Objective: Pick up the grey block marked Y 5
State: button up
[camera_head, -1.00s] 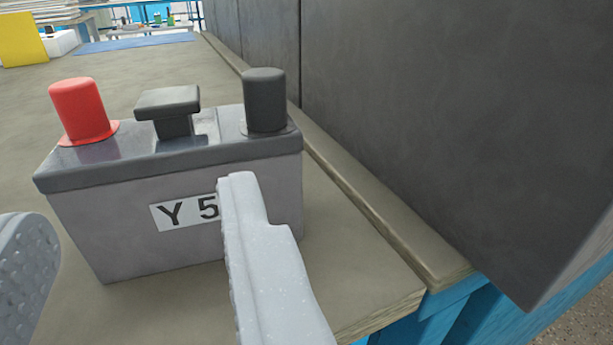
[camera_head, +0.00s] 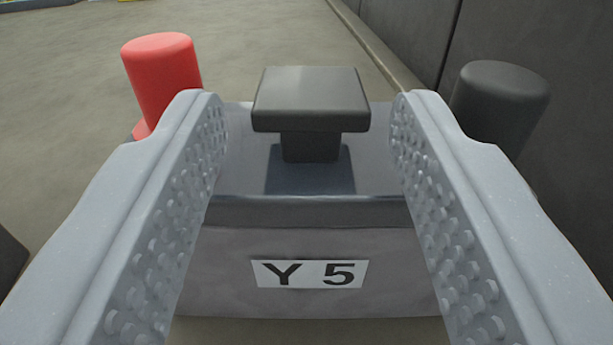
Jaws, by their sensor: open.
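My gripper (camera_head: 305,105) is open. Its two studded fingers reach over the block's top, one on each side of the handle, with a gap between each finger and the handle. The fingers hide parts of the block's sides and of both posts' bases.
A dark shape (camera_head: 8,260) shows at the left edge.

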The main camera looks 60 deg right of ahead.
aim_at(308, 135)
jog(key=w+d, duration=0.1)
jog(key=d+f+b, duration=0.1)
jog(key=d, duration=0.1)
jog(key=shift+w, duration=0.4)
jog(key=shift+w+d+r, duration=0.1)
jog(key=shift+w+d, duration=0.25)
jog(key=shift+d, duration=0.1)
grip_shut()
dwell(0.8)
